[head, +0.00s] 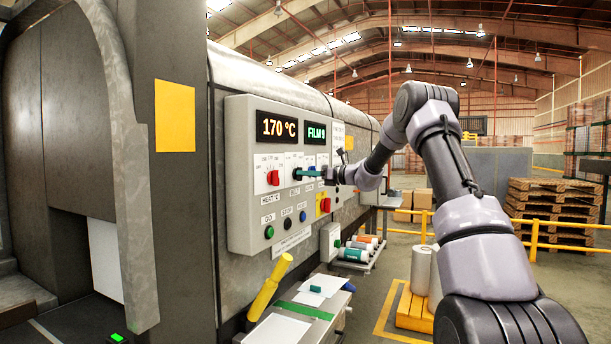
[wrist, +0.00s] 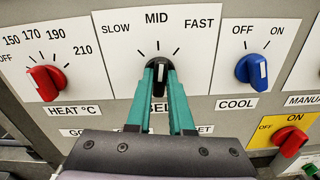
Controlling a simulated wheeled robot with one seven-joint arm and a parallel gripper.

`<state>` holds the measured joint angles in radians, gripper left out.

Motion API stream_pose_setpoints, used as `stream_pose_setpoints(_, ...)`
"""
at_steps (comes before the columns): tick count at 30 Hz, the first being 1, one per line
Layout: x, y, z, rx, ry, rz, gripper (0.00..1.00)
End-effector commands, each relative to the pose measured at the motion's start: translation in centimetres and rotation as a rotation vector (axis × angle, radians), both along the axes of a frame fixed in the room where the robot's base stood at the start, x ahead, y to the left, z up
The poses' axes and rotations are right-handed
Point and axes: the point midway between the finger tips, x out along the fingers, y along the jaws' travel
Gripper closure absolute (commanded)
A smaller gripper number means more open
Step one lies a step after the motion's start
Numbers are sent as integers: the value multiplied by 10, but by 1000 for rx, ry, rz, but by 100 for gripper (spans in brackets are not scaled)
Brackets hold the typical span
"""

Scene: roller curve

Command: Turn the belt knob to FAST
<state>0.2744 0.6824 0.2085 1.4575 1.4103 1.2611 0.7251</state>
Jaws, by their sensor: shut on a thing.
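The belt knob (wrist: 159,67) is black with a white pointer line. In the wrist view the pointer stands straight up at MID, with SLOW to its left and FAST (wrist: 196,23) to its upper right. My gripper (wrist: 159,82) has teal fingers shut on the knob, one on each side. The fingers partly cover the BELT label under the knob. In the head view my gripper (head: 308,173) reaches in from the right to the grey control panel (head: 243,215), and the knob is small there.
The red heat knob (wrist: 45,82) is left of the belt knob and the blue cool knob (wrist: 252,70) is right of it. A red switch on a yellow plate (wrist: 289,140) is at lower right. A yellow-handled tool (head: 270,287) stands below the panel.

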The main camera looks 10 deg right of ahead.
Motion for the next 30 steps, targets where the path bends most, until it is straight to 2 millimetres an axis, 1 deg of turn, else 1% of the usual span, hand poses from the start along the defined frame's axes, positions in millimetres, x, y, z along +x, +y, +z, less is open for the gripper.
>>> stream_pose_setpoints(12,1,-1,-1,193,266,-1,100)
stream_pose_setpoints(18,1,-2,-1,266,367,-1,100)
stream_pose_setpoints(24,2,-2,-1,312,430,-2,100)
stream_pose_setpoints(30,2,-2,-1,331,457,-2,100)
